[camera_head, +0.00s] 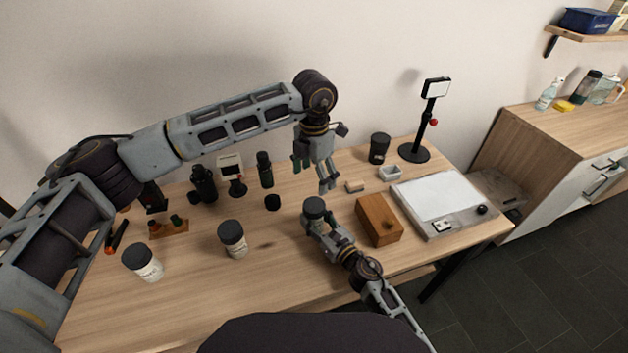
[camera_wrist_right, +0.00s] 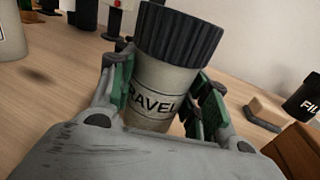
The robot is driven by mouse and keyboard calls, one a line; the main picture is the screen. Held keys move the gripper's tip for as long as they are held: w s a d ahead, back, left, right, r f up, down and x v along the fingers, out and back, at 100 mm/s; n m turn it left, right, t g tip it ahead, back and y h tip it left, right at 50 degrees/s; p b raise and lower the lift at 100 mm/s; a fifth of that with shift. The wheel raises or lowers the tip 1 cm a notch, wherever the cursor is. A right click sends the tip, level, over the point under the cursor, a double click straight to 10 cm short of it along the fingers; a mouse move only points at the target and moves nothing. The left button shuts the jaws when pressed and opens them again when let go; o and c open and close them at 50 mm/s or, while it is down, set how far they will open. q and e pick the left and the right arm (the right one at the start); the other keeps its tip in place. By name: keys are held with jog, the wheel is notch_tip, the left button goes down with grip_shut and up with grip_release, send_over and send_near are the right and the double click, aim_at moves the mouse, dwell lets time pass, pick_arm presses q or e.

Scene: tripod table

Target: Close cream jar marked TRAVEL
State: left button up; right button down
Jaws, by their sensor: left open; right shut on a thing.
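The cream jar marked TRAVEL (camera_wrist_right: 152,92) is pale with a dark ribbed lid (camera_wrist_right: 180,38) on top; the letters "RAVEL" show between the fingers. The lid sits on the jar; I cannot tell how tight it is. My right gripper (camera_wrist_right: 160,100) is shut around the jar's body, below the lid. In the head view the lidded jar (camera_head: 314,206) stands at the end of my right arm, near the middle of the table. My left gripper (camera_head: 327,185) is open and empty, pointing down, above and slightly right of the jar, apart from it.
Two other pale jars with dark lids (camera_head: 143,262) (camera_head: 232,240) stand to the left. A wooden block (camera_head: 379,220), a white-topped device (camera_head: 440,198) and a black canister (camera_head: 379,148) are right. The front middle table is clear.

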jog(key=c, duration=0.6)
grip_release()
jog(key=shift+s, duration=0.1)
jog(key=shift+v, duration=5.9)
jog(key=shift+s+d, duration=0.15)
